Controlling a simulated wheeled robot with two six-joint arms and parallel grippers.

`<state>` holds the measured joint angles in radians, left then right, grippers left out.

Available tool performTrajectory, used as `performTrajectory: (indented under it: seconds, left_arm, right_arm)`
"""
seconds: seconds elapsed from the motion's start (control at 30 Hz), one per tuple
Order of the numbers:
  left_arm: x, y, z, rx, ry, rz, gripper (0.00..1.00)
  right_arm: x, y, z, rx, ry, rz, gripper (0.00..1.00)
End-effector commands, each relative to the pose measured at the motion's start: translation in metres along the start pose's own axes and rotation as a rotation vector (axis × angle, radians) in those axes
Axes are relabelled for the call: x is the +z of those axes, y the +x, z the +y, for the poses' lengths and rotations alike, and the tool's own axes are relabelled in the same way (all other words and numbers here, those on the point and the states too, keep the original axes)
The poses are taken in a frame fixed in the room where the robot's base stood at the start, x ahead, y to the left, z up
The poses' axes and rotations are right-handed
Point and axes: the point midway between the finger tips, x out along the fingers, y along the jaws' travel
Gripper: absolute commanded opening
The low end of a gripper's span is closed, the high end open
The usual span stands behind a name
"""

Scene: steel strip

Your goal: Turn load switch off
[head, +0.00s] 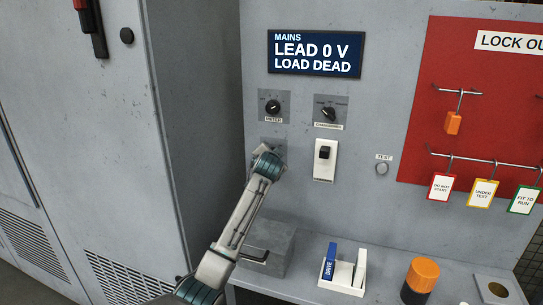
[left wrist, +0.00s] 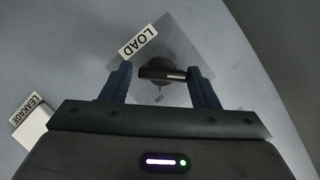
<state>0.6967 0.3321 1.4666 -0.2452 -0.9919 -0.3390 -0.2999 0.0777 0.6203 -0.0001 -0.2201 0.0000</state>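The load switch is a dark round knob (left wrist: 162,72) with a bar handle on a grey plate, under a LOAD label (left wrist: 138,41) in the left wrist view. The bar lies nearly level across the picture. My left gripper (left wrist: 160,76) is open, one finger on each side of the knob; the right finger is very close to the bar's end, and I cannot tell if it touches. In the head view my left wrist hides most of the load switch plate (head: 268,143). My right gripper is in neither view.
A display (head: 315,53) reads LEAD 0 V, LOAD DEAD. The METER knob (head: 273,106) and another knob (head: 328,113) sit above; a white rocker switch (head: 324,160) is to the right. A grey block (head: 268,240) stands below. A LEAKAGE label (left wrist: 28,109) shows left.

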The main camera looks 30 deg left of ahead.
Motion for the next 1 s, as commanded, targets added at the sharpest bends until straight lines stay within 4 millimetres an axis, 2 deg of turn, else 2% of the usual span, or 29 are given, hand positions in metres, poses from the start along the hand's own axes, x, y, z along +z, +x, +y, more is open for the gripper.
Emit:
performTrajectory:
  seconds: [0.33,0.47,1.0]
  left_arm:
    - [-0.001,-0.001,-0.002,-0.004,0.001,0.004,0.67]
    - [-0.001,-0.008,-0.001,-0.004,0.002,0.004,0.67]
    - [0.0,-0.096,0.0,-0.004,0.0,0.006,0.67]
  right_arm:
    - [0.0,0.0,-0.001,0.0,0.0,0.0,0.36]
    - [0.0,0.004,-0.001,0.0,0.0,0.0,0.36]
    - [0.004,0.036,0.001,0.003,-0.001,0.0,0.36]
